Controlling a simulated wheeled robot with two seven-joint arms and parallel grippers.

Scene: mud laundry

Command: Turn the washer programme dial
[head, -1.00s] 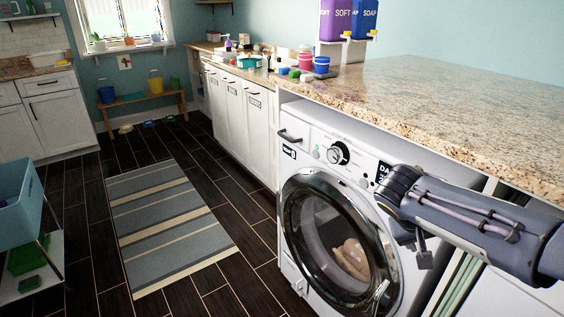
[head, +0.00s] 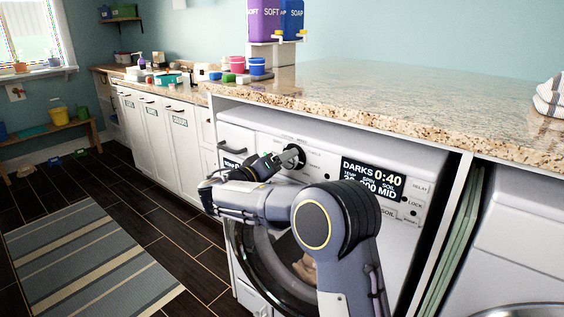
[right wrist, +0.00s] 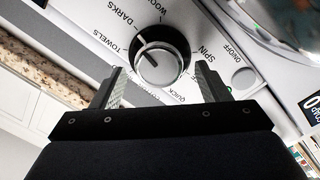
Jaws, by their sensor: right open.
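The washer (head: 330,160) stands under the granite counter, its display (head: 373,180) reading DARKS 0:40. Its round programme dial (head: 294,155) is partly covered by my right gripper (head: 284,160) in the head view. The open fingers of my right gripper (right wrist: 159,70) lie on either side of the dial's lower part, with visible gaps. I cannot tell how deep they reach. My left gripper is out of view.
The counter (head: 400,105) overhangs the washer just above my right arm. An on/off button (right wrist: 244,78) sits beside the dial. The striped rug (head: 90,250) lies on open floor.

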